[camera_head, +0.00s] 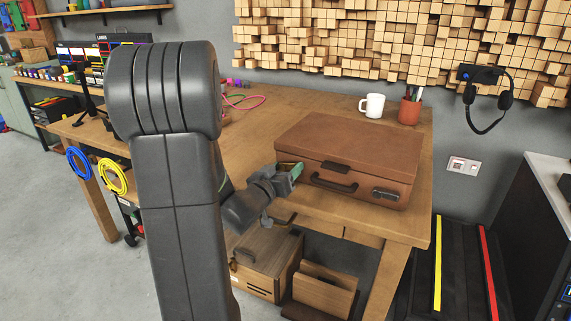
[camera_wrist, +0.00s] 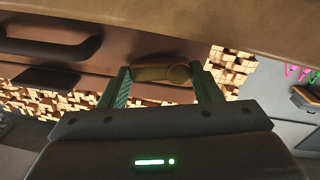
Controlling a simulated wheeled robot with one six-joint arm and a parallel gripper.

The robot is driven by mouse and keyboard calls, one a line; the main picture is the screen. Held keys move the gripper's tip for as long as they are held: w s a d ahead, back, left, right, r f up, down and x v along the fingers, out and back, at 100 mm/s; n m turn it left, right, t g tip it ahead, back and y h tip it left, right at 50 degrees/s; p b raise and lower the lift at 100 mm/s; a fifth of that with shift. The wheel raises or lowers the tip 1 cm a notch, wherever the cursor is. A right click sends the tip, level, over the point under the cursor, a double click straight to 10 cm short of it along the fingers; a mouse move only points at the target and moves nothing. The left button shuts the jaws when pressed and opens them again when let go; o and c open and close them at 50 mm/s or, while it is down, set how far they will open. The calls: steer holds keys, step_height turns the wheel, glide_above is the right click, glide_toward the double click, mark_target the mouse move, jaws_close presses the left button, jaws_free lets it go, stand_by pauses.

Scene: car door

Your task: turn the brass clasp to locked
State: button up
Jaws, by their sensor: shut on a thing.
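A closed brown case (camera_head: 345,145) lies on the wooden table, its front with a dark handle (camera_head: 333,183) facing me. My gripper (camera_head: 291,170) is at the left end of that front. In the wrist view the green fingers of my gripper (camera_wrist: 160,78) stand on either side of the brass clasp (camera_wrist: 162,73), shut on it. The clasp lies lengthwise across the gap between the fingers, with a rounded knob at its right end. In the head view the fingers mostly hide the clasp.
A dark combination lock (camera_head: 388,195) sits at the right of the case front. A white mug (camera_head: 372,106) and a brown pen cup (camera_head: 410,111) stand behind the case. Wooden boxes (camera_head: 265,262) stand below.

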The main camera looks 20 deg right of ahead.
steer(key=n+p, duration=0.1)
steer(key=n, duration=0.1)
steer(key=r+n+p, duration=0.1)
steer(key=p, duration=0.1)
steer(key=shift+w+a+n, duration=0.15)
steer(key=shift+n, duration=0.25)
steer(key=n+p, duration=0.3)
steer(key=shift+w+a+r+n+p, duration=0.15)
steer(key=shift+r+n+p, duration=0.05)
steer(key=shift+n+p, duration=0.1)
steer(key=n+p, duration=0.2)
steer(key=n, duration=0.1)
steer(key=n+p, duration=0.1)
steer(key=shift+w+a+r, duration=0.1)
steer(key=shift+w+a, duration=0.1)
steer(key=shift+w, duration=0.1)
steer(key=shift+w+a+n+p, duration=0.1)
steer(key=shift+n+p, duration=0.45)
steer(key=shift+n, duration=0.35)
steer(key=shift+w+a+n+p, duration=0.1)
steer(key=shift+n+p, duration=0.45)
steer(key=shift+n, duration=0.35)
steer(key=shift+f, duration=0.2)
steer(key=o, duration=1)
steer(key=v, duration=1.3)
steer(key=shift+s+a, duration=0.2)
steer(key=shift+a, duration=0.1)
